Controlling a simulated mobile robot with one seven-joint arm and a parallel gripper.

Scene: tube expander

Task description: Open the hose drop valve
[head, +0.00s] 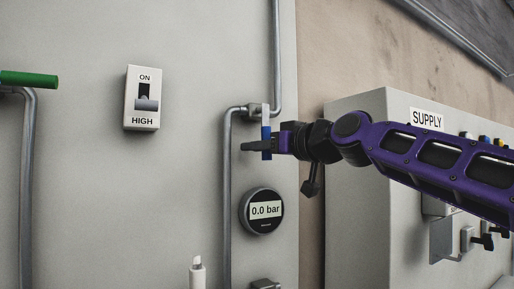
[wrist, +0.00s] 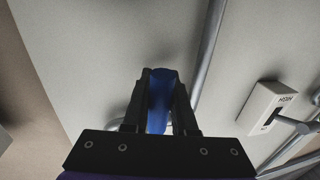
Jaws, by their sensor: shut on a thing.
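The valve's blue handle (head: 266,139) stands upright in the head view, beside the bend of a grey pipe (head: 228,180) on the grey panel. My gripper (head: 252,147) reaches in from the right and is shut on this handle. In the wrist view the blue handle (wrist: 159,88) lies between the two black fingers of my gripper (wrist: 160,95). The valve body is mostly hidden behind the handle and gripper. A round gauge (head: 262,211) below reads 0.0 bar.
A switch box (head: 142,98) marked ON and HIGH is on the panel to the left. A green handle (head: 30,79) is at the far left edge. A grey SUPPLY cabinet (head: 360,122) stands right, behind my arm. A white-tipped part (head: 197,272) is at the bottom.

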